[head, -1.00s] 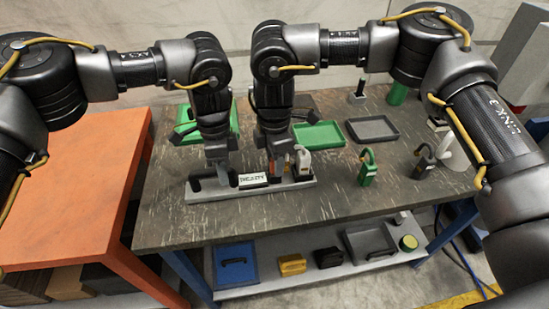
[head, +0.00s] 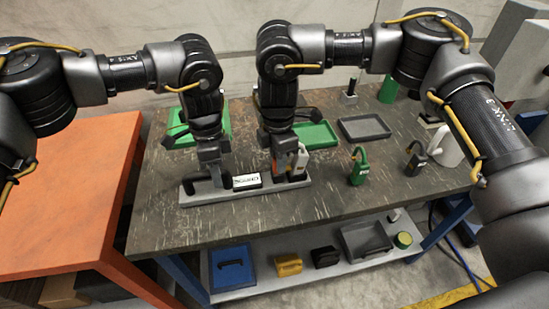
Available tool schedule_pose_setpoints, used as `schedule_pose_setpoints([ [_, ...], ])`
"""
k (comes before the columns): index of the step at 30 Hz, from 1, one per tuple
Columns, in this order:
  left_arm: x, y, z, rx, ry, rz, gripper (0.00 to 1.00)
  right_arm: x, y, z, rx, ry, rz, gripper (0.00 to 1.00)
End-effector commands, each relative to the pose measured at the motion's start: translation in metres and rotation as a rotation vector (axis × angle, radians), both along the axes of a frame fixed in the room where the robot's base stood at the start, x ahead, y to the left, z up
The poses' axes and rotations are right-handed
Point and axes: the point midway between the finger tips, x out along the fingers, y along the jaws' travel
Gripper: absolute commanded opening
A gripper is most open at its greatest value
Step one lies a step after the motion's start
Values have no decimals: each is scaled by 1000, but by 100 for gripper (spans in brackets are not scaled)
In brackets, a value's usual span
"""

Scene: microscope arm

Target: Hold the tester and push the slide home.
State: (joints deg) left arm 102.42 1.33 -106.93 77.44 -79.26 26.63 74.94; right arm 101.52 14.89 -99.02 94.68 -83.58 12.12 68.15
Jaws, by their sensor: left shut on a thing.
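The tester (head: 222,195) is a long grey base on the worktable, with a black handle (head: 196,188) at its left end and a white label block (head: 247,182) in its middle. My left gripper (head: 218,180) points down at the handle end and is shut on the handle. My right gripper (head: 281,170) points down at the right end, beside an upright white and grey part (head: 300,160) with orange next to it. Its fingertips are too small and covered to show whether they are open. I cannot make out which part is the slide.
A green padlock (head: 359,168) and a dark padlock (head: 414,160) stand to the right. A green tray (head: 317,136) and a grey tray (head: 365,128) lie behind. The table front is clear. An orange table (head: 75,190) stands left.

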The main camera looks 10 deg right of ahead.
Motion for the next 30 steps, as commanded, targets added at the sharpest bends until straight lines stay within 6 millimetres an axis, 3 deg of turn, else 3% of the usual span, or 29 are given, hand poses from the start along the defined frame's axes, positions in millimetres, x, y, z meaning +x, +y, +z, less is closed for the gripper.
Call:
schedule_pose_setpoints([
  [1,0,3,0,6,1,3,0,1,-3,0,-6,-1,-5,29],
  [5,0,3,0,6,1,3,0,1,-2,0,-5,0,-4,45],
  [16,0,1,0,4,1,1,0,1,-1,8,-3,-2,-2,45],
  [30,0,1,0,3,1,0,0,4,-1,96,-4,-4,-4,45],
])
